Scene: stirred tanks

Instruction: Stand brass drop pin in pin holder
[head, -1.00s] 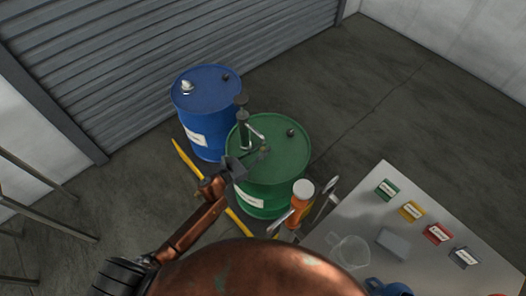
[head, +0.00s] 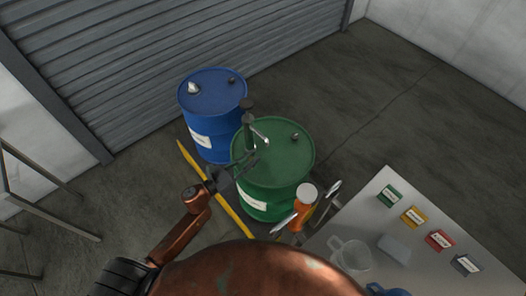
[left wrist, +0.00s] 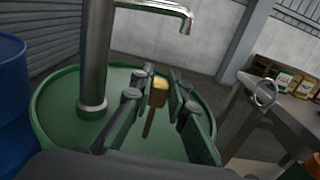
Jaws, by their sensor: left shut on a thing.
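My left gripper (head: 246,165) reaches over the left side of the green drum (head: 290,158), beside its upright hand pump (head: 249,132). In the left wrist view its fingers (left wrist: 158,82) are around the brass drop pin (left wrist: 158,90). The pin has a gold-coloured top and a thin brown shaft that points down over the drum lid. The gripper is shut on it. The pin is too small to make out in the head view. I cannot make out the pin holder in either view.
A blue drum (head: 213,92) stands behind the green one. A metal bench (head: 445,215) at the right bears several small coloured boxes and a clear jug (head: 352,255). An orange bottle (head: 304,211) stands near the bench edge. The pump spout (left wrist: 165,8) overhangs the lid.

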